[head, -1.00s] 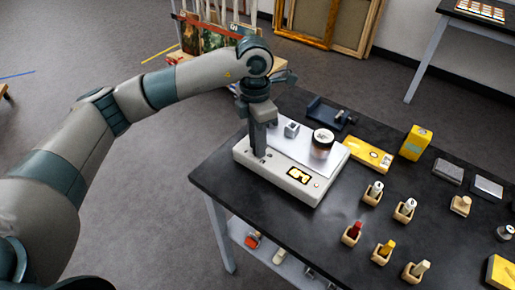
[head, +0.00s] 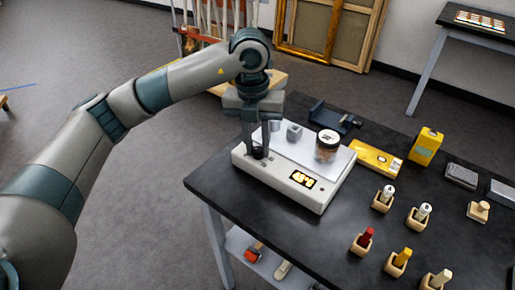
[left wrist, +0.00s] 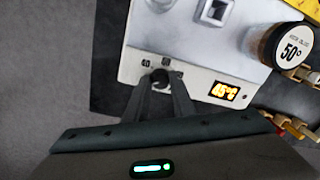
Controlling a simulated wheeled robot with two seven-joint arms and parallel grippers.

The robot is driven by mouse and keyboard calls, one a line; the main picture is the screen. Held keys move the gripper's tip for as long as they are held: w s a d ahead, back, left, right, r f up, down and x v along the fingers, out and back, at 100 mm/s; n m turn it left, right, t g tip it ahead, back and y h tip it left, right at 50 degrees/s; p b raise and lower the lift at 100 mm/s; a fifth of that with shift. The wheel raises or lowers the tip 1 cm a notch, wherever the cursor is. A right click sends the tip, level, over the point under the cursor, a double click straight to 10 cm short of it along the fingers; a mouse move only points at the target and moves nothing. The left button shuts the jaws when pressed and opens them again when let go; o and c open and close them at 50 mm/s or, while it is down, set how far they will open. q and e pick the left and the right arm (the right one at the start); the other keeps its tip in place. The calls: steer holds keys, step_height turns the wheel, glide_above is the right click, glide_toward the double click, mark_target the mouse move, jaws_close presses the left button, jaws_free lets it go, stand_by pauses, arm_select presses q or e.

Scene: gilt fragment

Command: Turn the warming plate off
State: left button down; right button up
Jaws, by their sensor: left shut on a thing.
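The warming plate (head: 275,183) is a white box with a pale top on the near left of the black table. Its orange display (head: 303,179) is lit, and in the left wrist view the display (left wrist: 224,91) seems to read about 45 °C. A dark round knob (left wrist: 161,75) sits on the panel left of the display, with small markings around it. My left gripper (head: 258,154) points down and is shut on the knob; its fingers (left wrist: 160,88) partly hide it. My right gripper is not in view.
A lidded jar (head: 327,146) marked 50° and a small grey metal block (head: 294,131) stand on the plate's top. A yellow box (head: 425,146), a flat yellow pack (head: 376,158) and several bottles in wooden holders stand to the right.

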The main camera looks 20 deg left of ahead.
arm_select(q)
steer(key=shift+r+n+b, duration=0.1)
steer(key=shift+n+b, duration=0.2)
steer(key=shift+n, duration=0.6)
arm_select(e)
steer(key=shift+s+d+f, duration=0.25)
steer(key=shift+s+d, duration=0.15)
arm_select(q)
steer(key=c, duration=1.8)
jaws_free()
